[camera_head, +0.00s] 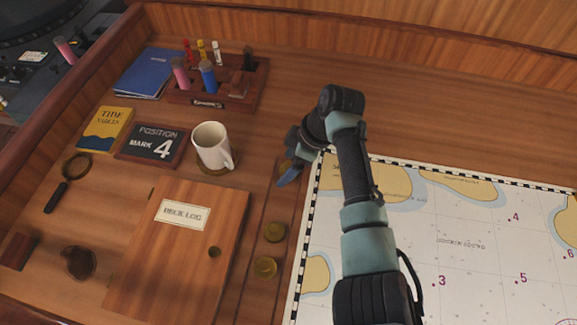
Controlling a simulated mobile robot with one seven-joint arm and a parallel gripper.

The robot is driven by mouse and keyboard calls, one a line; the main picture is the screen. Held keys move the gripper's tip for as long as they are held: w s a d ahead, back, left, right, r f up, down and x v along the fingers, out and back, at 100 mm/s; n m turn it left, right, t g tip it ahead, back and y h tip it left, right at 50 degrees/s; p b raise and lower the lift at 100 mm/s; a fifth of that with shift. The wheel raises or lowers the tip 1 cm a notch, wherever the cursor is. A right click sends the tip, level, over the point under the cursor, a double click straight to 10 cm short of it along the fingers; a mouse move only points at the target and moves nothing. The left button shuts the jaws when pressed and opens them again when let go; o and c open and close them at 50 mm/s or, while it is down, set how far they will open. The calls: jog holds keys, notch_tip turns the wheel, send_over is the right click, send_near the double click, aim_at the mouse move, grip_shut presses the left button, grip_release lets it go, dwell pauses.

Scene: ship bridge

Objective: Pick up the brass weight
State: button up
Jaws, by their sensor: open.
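A white mug (212,147) stands on a coaster left of my gripper. The deck log lid (170,255) lies left of the weights. A wooden rack (240,98) with coloured cylinders stands at the back. The chart (465,235) covers the right side. Bare wood lies behind the gripper.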

grip_shut()
dwell(0.4)
